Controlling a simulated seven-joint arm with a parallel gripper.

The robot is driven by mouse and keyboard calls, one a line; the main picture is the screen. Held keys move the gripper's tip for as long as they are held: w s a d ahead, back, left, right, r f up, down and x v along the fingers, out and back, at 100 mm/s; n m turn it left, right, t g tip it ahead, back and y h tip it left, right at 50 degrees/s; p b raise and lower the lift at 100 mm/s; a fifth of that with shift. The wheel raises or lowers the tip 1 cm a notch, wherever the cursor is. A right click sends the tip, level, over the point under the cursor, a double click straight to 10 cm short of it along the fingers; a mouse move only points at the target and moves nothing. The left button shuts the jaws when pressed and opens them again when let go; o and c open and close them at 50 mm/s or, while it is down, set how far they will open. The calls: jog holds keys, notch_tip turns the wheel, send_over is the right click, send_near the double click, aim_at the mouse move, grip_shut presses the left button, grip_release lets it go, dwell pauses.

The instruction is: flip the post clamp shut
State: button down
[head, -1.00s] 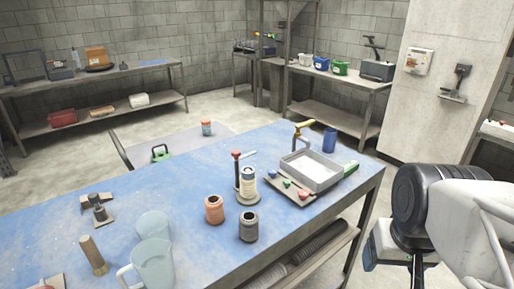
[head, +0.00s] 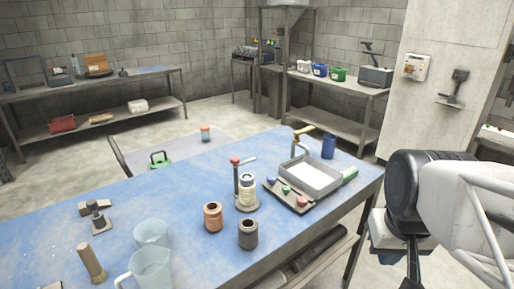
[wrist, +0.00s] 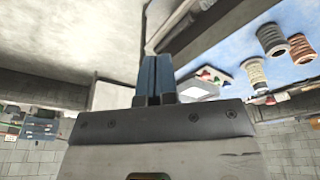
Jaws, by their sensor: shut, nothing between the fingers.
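In the head view my arm is at the right, off the table's right end and well apart from the post.
A copper-coloured spool (head: 213,217) and a dark spool (head: 248,233) stand in front of the post. A grey tray (head: 312,176), a yellow-handled tap and a blue cup (head: 328,146) are to its right. Clear mugs (head: 151,268) stand at front left.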

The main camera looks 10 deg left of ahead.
jog(key=w+a+r+n+g, duration=0.1)
jog(key=w+a+r, duration=0.25)
jog(key=w, duration=0.65)
jog(key=w+a+r+n+g, duration=0.1)
jog(key=w+a+r+n, duration=0.3)
jog(key=w, duration=0.6)
jog(key=w+a+r+m+g, duration=0.1)
jog(key=w+a+r, duration=0.1)
jog(key=w+a, duration=0.6)
jog(key=w+a+f+n+g+h, duration=0.1)
jog(key=w+a+f, duration=0.3)
jog(key=w+a, duration=0.7)
jog(key=w+a+f+n+g+h, duration=0.1)
jog(key=w+a+f+n+h, duration=0.1)
jog(key=w+a, duration=0.9)
notch_tip(320, 180, down, 2)
jog(key=w+n, duration=0.1)
jog(key=w, duration=0.1)
jog(key=shift+w+f+n+g, duration=0.25)
jog(key=shift+w+n+g, duration=0.05)
jog(key=shift+w+n, duration=0.1)
jog(key=shift+s, duration=0.1)
jog(key=s+d+f, duration=0.5)
jog(key=f, duration=0.4)
jog(key=shift+s+d, duration=0.15)
jog(key=shift+s, duration=0.05)
jog(key=shift+f, duration=0.1)
